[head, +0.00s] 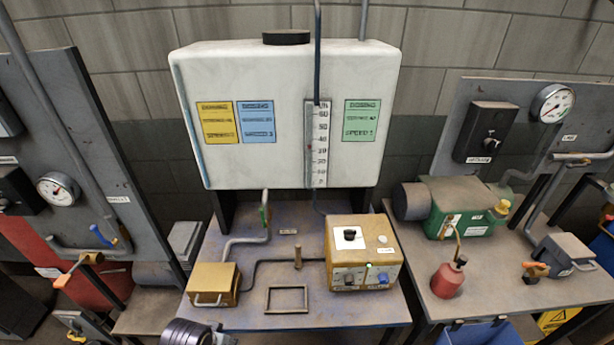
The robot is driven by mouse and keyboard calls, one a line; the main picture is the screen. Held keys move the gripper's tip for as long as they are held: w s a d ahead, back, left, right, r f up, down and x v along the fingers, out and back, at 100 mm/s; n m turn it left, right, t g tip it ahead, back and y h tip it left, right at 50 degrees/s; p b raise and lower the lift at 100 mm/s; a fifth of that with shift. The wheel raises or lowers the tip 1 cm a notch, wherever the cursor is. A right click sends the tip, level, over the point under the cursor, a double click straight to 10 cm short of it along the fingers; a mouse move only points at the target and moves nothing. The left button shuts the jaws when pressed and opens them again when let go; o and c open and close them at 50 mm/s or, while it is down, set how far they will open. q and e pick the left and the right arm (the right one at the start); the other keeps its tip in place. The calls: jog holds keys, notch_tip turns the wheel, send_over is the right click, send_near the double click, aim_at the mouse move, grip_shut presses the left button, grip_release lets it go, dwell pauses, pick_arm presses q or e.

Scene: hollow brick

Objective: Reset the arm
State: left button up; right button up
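Neither of my grippers can be made out in the head view. A dark ribbed cylinder (187,333) is cut off by the bottom edge, left of centre; I cannot tell whether it is part of my arm. The task names no other object. In front of me stands a workbench (300,316) with a large white tank (285,80) raised behind it.
The bench holds a yellow control box (345,278), a small brass-coloured box (212,285) and a rectangular frame (287,299). A green pump (465,205) and red bottle (448,280) stand on the right bench. Dark gauge panels (60,130) flank the left.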

pick_arm(q)
jog(key=s+a+f+b, duration=0.1)
jog(key=f+b, duration=0.1)
jog(key=f, duration=1)
jog(key=s+a+f+g+b, duration=0.1)
jog(key=s+f+b, duration=0.1)
jog(key=f, duration=1)
jog(key=s+a+f+b, duration=0.1)
jog(key=f+b, duration=0.1)
jog(key=f, duration=0.9)
jog(key=s+a+f+b, duration=0.3)
jog(key=s+f, duration=0.7)
jog(key=f, duration=0.2)
jog(key=s+a+f+g+y+b, duration=0.1)
jog(key=s+a+f+b, duration=0.2)
jog(key=s+f, duration=0.6)
notch_tip(320, 180, down, 3)
jog(key=shift+s+a+r+m, duration=0.1)
jog(key=shift+s+a+m, duration=0.25)
jog(key=shift+a, duration=0.35)
pick_arm(e)
jog(key=w+d+f, duration=0.1)
jog(key=d+f, duration=0.1)
jog(key=f, duration=0.4)
jog(key=w+d+f, duration=0.1)
jog(key=d+f, duration=0.2)
jog(key=f, duration=0.3)
jog(key=shift+w+d+f+h, duration=0.2)
jog(key=shift+d+h, duration=0.15)
jog(key=shift+h, duration=0.05)
